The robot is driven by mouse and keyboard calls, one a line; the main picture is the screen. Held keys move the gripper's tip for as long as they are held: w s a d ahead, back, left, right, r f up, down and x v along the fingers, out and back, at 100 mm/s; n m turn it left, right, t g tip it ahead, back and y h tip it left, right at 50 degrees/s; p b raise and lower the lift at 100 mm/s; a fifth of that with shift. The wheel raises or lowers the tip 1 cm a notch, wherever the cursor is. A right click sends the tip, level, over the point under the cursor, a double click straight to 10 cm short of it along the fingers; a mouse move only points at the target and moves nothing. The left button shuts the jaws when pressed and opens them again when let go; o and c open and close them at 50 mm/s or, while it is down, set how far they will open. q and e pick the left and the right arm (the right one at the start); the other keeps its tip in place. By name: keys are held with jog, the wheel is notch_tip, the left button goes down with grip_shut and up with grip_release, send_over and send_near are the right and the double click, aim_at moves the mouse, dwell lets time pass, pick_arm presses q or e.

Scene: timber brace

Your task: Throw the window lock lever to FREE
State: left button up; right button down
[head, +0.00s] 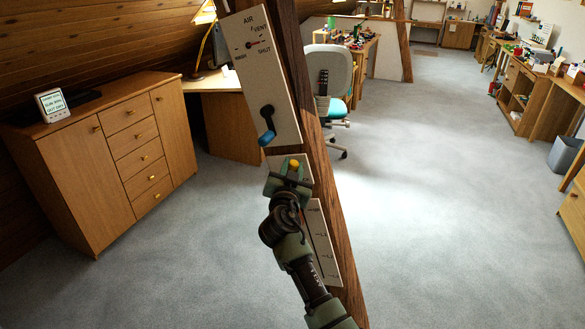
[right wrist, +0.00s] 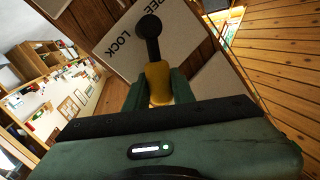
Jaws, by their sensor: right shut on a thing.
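The window lock lever has a yellow handle (right wrist: 158,84) and a black shank and pivot (right wrist: 148,30) on a pale plate (right wrist: 180,38). Printed words LOCK and a partly cropped FREE stand on the plate, upside down in the right wrist view. My right gripper (right wrist: 158,95) is shut on the yellow handle, a finger on each side. In the head view, the yellow handle tip (head: 294,163) shows above my right gripper (head: 289,178), which hides most of the lever and plate. I cannot tell which mark the lever points to. My left gripper is not in view.
On the timber brace (head: 318,165), an upper panel (head: 262,75) marked AIR, VENT and SHUT carries a blue-handled lever (head: 267,137). A lower panel (head: 322,240) is partly behind my arm. A cabinet (head: 100,160) with a small display (head: 51,105) stands left. Carpet right of the brace is clear.

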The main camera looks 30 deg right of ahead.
dwell(0.9)
jog(key=w+n, duration=0.1)
jog(key=a+n+g+p, duration=0.1)
jog(key=n, duration=0.1)
jog(key=shift+w+a+r+n, duration=0.15)
jog(key=shift+w+a+n, duration=0.15)
jog(key=shift+w, duration=0.05)
jog(key=shift+w+a+f+n+g, duration=0.1)
jog(key=shift+w+a+n+g, duration=0.15)
jog(key=shift+n, duration=0.35)
jog(key=shift+w+a+f+n+g, duration=0.15)
jog(key=shift+w+a+n, duration=0.15)
jog(key=shift+n, duration=0.3)
jog(key=n, duration=0.1)
jog(key=w+a+f+n+g, duration=0.1)
jog(key=n, duration=0.1)
jog(key=shift+w, duration=0.2)
jog(key=shift+w+a+f+n+g, duration=0.25)
jog(key=shift+w+f+n+g, duration=0.1)
jog(key=shift+n, duration=0.35)
jog(key=shift+w+a+f+n+g, duration=0.25)
jog(key=shift+f+n+g, duration=0.1)
jog(key=shift+n, duration=0.35)
jog(key=c, duration=1.5)
grip_release()
jog(key=shift+o, duration=0.2)
jog(key=shift+r, duration=0.1)
